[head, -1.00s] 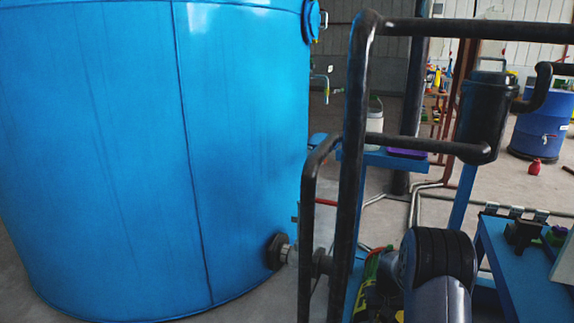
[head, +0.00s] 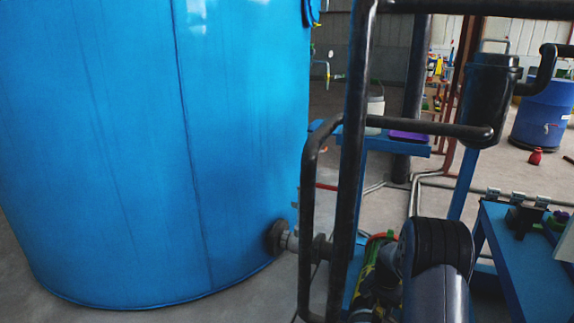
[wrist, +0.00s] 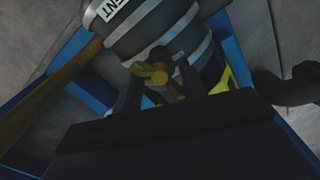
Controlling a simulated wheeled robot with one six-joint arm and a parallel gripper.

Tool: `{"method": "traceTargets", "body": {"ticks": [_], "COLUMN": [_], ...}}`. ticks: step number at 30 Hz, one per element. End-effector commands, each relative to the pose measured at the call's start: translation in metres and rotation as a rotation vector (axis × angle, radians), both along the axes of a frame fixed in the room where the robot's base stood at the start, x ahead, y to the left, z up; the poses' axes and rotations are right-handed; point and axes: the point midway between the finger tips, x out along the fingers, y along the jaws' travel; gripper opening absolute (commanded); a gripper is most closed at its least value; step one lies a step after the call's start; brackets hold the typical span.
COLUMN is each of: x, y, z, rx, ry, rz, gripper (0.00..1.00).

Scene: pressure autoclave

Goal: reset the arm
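My gripper (wrist: 158,75) shows in the wrist view, with its two dark fingers apart. A small brass-yellow winged handle (wrist: 150,73) shows at the fingertips, between them in the picture. Whether the fingers touch it I cannot tell. Behind it is a grey banded cylinder (wrist: 155,30) with a white label, seen upside down. In the head view my dark arm (head: 436,255) is low at the right of centre, and the gripper itself is hidden.
A large blue tank (head: 130,150) fills the left. Black pipes (head: 350,150) rise close beside my arm. A blue bench (head: 515,255) stands at right. A black canister (head: 487,95) and a blue drum (head: 543,112) are farther back. Grey floor (head: 500,165) shows between.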

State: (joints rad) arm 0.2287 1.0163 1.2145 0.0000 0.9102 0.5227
Motion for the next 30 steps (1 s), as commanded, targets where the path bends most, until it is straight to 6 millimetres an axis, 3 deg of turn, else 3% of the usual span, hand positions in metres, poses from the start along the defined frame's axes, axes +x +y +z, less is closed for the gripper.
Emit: {"method": "traceTargets", "body": {"ticks": [15, 30], "x": [0.0001, -0.0002], "y": [-0.0001, 0.0001], "z": [-0.0009, 0.0000], "rx": [0.000, 0.001], "ry": [0.000, 0.001], "rz": [-0.347, -0.391], "gripper": [0.40, 0.40]}}
